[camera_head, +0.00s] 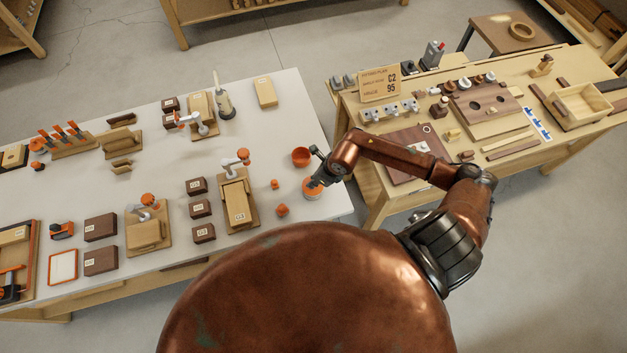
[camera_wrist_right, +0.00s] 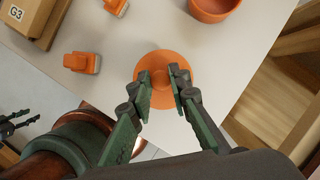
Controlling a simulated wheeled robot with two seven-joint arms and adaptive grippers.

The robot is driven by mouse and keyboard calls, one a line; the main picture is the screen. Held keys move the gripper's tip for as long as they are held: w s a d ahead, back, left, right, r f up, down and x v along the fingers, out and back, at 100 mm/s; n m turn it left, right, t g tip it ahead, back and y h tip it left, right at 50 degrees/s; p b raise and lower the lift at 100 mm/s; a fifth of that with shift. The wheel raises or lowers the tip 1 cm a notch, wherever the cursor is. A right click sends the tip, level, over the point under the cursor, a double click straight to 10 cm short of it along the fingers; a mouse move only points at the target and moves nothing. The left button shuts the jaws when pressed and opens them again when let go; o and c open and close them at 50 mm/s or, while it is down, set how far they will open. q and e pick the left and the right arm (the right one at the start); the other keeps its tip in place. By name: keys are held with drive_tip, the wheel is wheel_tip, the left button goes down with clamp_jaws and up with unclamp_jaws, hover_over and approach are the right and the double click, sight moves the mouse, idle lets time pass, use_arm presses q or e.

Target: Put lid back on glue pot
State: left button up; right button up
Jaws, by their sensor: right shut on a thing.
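A round orange lid (camera_wrist_right: 152,61) with a central knob sits between the fingers of my right gripper (camera_wrist_right: 163,82) in the right wrist view. The gripper is shut on the lid's knob. In the head view the right gripper (camera_head: 318,182) is over the orange lid (camera_head: 311,193) near the bench's right end, and a pale band shows under it. I cannot tell whether the lid rests on something. An open orange pot (camera_head: 301,157) stands just behind it, partly seen in the wrist view (camera_wrist_right: 212,10). A dark jaw-like part, seemingly my left gripper (camera_wrist_right: 16,124), shows at the wrist view's left edge.
Two small orange-topped pieces (camera_head: 275,184) (camera_head: 282,210) stand left of the lid. A wooden block fixture (camera_head: 237,205) marked G3 is further left. The white bench top (camera_head: 265,130) is clear behind the pot. A wooden table (camera_head: 362,130) adjoins on the right.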

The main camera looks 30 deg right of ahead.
drive_tip(key=shift+f+b, duration=0.2)
drive_tip(key=shift+b, duration=0.15)
idle(1.2)
drive_tip(key=o, duration=0.9)
drive_tip(key=shift+o, duration=0.3)
drive_tip(key=o, duration=0.4)
drive_tip(key=shift+r, duration=0.15)
drive_tip(key=shift+r+p, duration=2.2)
drive_tip(key=shift+r, duration=1.2)
